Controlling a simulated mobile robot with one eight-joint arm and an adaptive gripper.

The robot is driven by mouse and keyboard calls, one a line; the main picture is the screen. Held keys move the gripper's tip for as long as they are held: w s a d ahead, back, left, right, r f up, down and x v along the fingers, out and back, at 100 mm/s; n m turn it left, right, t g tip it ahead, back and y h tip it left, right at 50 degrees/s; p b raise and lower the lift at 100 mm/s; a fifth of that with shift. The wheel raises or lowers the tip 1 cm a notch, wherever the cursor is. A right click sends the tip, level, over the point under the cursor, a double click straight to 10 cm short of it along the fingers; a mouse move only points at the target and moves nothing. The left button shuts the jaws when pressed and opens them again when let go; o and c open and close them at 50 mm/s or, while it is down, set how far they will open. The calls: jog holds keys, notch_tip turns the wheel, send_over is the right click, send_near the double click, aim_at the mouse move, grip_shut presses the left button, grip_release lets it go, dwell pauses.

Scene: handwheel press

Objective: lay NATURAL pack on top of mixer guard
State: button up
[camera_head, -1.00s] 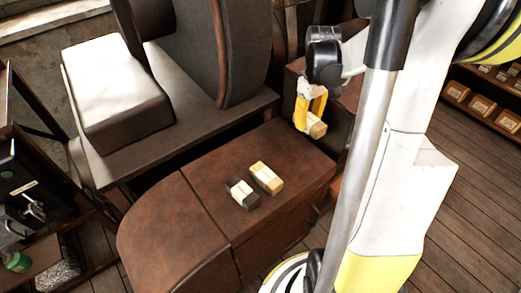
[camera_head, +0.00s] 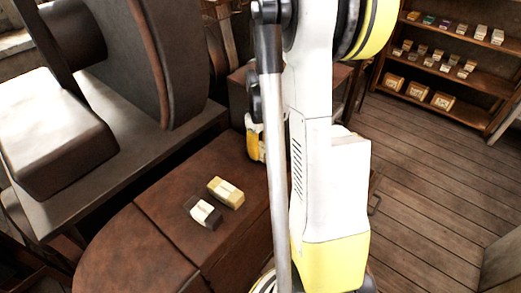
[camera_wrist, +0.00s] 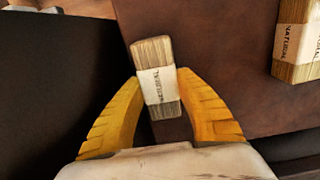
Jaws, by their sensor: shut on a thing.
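My gripper (camera_wrist: 160,115) is shut on a pale tan NATURAL pack (camera_wrist: 153,55) with a white label, held between the yellow fingers in the wrist view. In the head view my gripper (camera_head: 256,143) is partly hidden behind my arm, and the held pack cannot be made out. A rust-brown casing, apparently the mixer guard (camera_head: 165,215), has a flat top left of my gripper. A tan pack (camera_head: 226,192) and a dark pack with a white label (camera_head: 205,214) lie on it. Another NATURAL pack (camera_wrist: 297,45) lies on the brown surface (camera_wrist: 215,55) in the wrist view.
A large dark wheel (camera_head: 165,60) and a pale-topped block (camera_head: 55,135) stand beyond the casing on a grey ledge (camera_head: 130,165). A wooden shelf (camera_head: 460,70) with several small packs stands at the back right. The plank floor (camera_head: 430,190) before it is clear.

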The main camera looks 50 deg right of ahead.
aim_at(260, 146)
jog(key=shift+f, duration=0.2)
jog(key=o, duration=1.2)
jog(key=shift+o, duration=0.2)
jog(key=shift+r, duration=0.1)
notch_tip(260, 146, up, 12)
jog(key=p, duration=0.4)
jog(key=s+a+r+t, duration=0.2)
jog(key=a, duration=0.7)
jog(key=s+a+r+t, duration=0.2)
jog(key=a+r, duration=0.1)
jog(key=a, duration=0.6)
jog(key=s+a+r+t, duration=0.2)
jog(key=a+r+t, duration=0.1)
jog(key=a, duration=0.6)
jog(key=shift+s+a+m, duration=0.15)
jog(key=shift+a+m, duration=0.15)
jog(key=shift+m, duration=0.1)
jog(key=shift+r, duration=0.1)
